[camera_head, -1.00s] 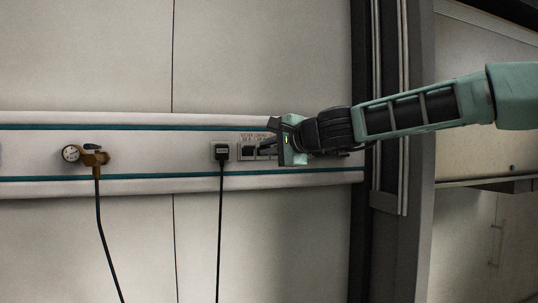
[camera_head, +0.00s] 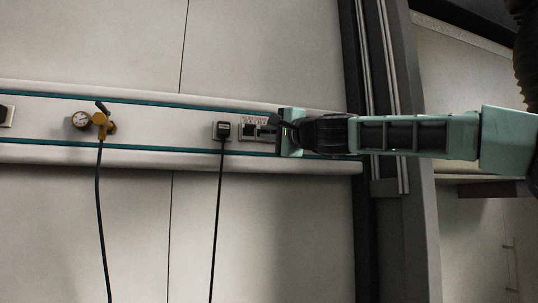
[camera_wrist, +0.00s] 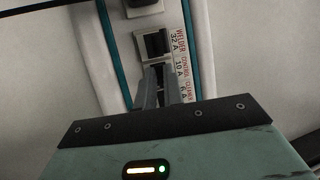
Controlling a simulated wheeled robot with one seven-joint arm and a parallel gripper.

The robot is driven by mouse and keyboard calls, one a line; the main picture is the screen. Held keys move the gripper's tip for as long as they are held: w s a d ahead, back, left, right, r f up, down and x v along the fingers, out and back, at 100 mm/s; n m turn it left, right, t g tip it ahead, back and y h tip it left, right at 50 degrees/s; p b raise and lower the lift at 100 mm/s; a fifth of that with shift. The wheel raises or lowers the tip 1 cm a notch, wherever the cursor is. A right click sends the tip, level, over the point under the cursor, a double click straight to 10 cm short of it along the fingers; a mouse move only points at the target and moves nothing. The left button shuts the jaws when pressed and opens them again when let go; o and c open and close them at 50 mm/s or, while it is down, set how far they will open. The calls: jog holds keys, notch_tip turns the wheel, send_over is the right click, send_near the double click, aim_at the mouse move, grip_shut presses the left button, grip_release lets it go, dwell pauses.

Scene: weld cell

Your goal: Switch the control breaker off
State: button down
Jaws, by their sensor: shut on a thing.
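The breaker panel (camera_head: 243,138) is set in the white wall rail, with a printed label strip above its switches. In the wrist view the label (camera_wrist: 181,62) reads welder 32 A, control 10 A and a third line for the cleaner. The welder breaker (camera_wrist: 152,43) is a dark switch in clear view. The control breaker (camera_wrist: 157,72) is beside it, partly hidden by my fingertips. My gripper (camera_wrist: 160,76) reaches in from the right in the head view and is shut on the control breaker. Its lever position is hard to see. The cleaner breaker is hidden behind my gripper.
A dark socket (camera_head: 5,115) is at the left edge. A dark upright post (camera_head: 378,235) stands right of the panel.

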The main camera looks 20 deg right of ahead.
jog(key=shift+w+f+n+t+y+b, duration=0.1)
jog(key=shift+f+n+t+y+b, duration=0.8)
jog(key=shift+b, duration=3.95)
jog(key=shift+f+t+y+b, duration=0.1)
jog(key=shift+t+y+b, duration=0.2)
jog(key=shift+b, duration=0.8)
jog(key=shift+w+n+b, duration=0.15)
jog(key=shift+n+b, duration=0.15)
jog(key=shift+b, duration=0.45)
jog(key=shift+n+t+y+b, duration=0.3)
jog(key=shift+y+b, duration=0.1)
jog(key=shift+b, duration=0.2)
jog(key=c, duration=1.5)
grip_release()
